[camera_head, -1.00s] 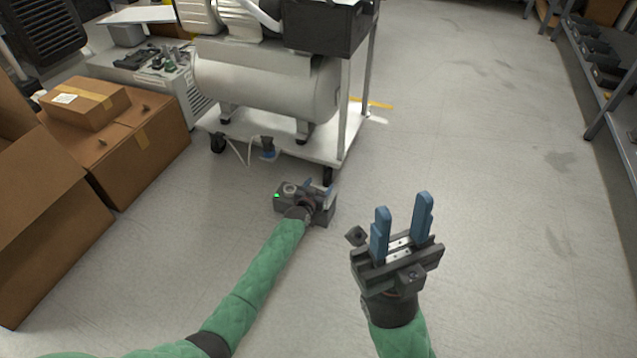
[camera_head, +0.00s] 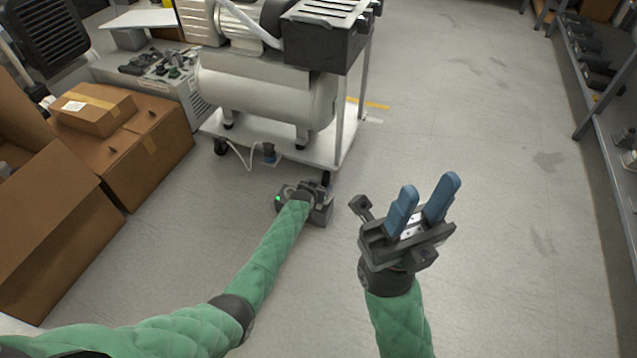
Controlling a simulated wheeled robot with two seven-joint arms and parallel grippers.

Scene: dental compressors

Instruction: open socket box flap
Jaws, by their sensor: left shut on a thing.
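A small grey box with a green light (camera_head: 279,198), which looks like the socket box, is low near the cart's front right wheel. My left gripper (camera_head: 318,190) is at this box, shut, apparently on its flap. My own wrist and forearm cover much of the box, and the flap and fingertips cannot be made out clearly. My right gripper (camera_head: 427,184) is raised at the right of the picture, with its two blue fingers apart and nothing between them.
A wheeled cart (camera_head: 290,140) carries a white compressor tank (camera_head: 270,97). Cardboard boxes (camera_head: 145,150) stand at left, a shelf rack (camera_head: 605,120) at right. The floor between is clear.

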